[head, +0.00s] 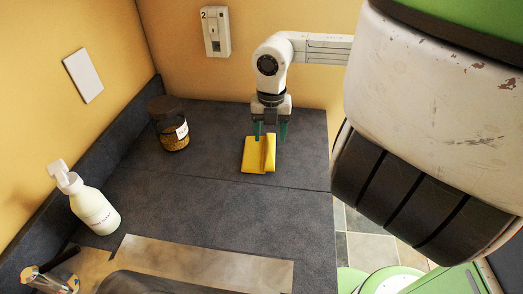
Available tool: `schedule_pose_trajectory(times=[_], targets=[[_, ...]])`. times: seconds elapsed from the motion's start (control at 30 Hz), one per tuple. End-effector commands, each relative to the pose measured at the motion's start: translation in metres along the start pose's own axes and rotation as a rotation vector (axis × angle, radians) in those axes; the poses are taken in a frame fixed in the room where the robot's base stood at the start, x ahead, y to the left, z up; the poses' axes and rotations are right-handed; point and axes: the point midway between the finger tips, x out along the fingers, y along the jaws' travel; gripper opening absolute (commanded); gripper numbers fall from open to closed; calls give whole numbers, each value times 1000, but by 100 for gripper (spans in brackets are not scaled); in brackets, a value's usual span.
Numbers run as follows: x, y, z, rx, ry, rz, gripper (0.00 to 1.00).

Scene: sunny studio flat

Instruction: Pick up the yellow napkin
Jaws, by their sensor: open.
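The yellow napkin (253,160) lies folded on the dark grey counter, near its back right part. My gripper (270,132) points down just above and behind the napkin. Its two greenish fingers are apart, with the fingertips close to the napkin's back edge. I cannot tell whether they touch it. Nothing shows held between the fingers.
A dark-lidded jar (171,128) stands left of the napkin. A white pump bottle (94,207) stands farther left near the backsplash. A sink edge (200,262) is at the front. The counter (190,190) between is clear, and its right edge drops to the tiled floor.

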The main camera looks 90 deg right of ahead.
Motion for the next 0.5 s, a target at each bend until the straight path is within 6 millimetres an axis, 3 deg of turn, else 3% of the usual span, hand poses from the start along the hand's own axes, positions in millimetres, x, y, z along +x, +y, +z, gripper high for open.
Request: schedule_pose_trajectory(times=[0.23, 0.5], targets=[[33, -1, -3, 2, 3, 1, 60], [42, -1, -3, 0, 1, 0, 60]])
